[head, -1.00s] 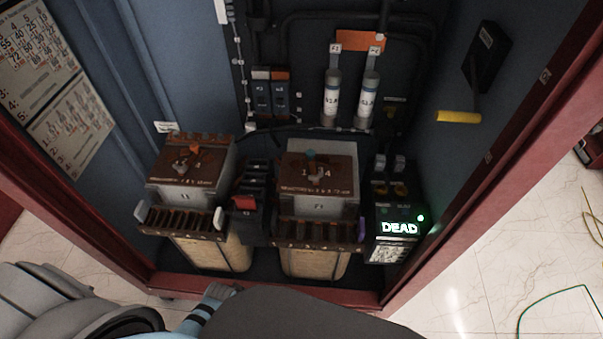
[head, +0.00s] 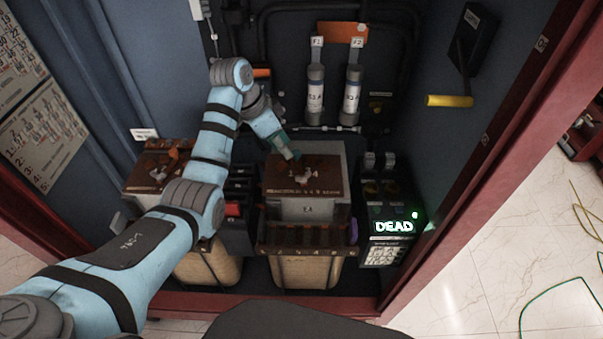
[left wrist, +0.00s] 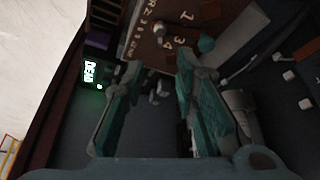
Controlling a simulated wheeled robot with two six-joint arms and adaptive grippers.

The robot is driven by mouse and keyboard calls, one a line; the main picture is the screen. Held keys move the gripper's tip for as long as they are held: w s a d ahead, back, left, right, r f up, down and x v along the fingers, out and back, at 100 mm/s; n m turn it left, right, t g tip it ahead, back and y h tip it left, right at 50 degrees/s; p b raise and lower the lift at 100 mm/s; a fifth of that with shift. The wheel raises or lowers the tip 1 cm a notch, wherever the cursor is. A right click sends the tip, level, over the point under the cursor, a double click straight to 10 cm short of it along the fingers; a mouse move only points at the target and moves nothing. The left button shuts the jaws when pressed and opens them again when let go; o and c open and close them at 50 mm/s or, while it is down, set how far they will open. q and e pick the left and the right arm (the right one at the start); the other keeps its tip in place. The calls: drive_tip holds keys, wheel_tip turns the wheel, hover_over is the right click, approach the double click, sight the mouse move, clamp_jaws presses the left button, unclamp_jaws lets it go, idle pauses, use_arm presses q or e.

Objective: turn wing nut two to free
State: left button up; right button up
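The right transformer (head: 304,209) has a brown top plate with a pale pointer-like metal piece (head: 305,174) on it. I cannot tell which fitting is wing nut two. My left gripper (head: 291,153) is over the back edge of this plate, pointing down to the right. In the left wrist view its two teal fingers (left wrist: 160,65) are apart with nothing between them. My right gripper is not in view.
A second transformer (head: 160,165) stands at the left, partly behind my left arm. Two fuse tubes (head: 315,90) hang on the back wall. A lit DEAD tester (head: 394,226) stands right of the plate. A yellow handle (head: 450,101) is on the right wall.

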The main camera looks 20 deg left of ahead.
sight(302, 175)
use_arm(q)
drive_tip(key=b+x, duration=0.3)
drive_tip(key=x, duration=1.1)
drive_tip(key=shift+b, duration=0.35)
drive_tip(key=shift+r, duration=0.1)
clamp_jaws()
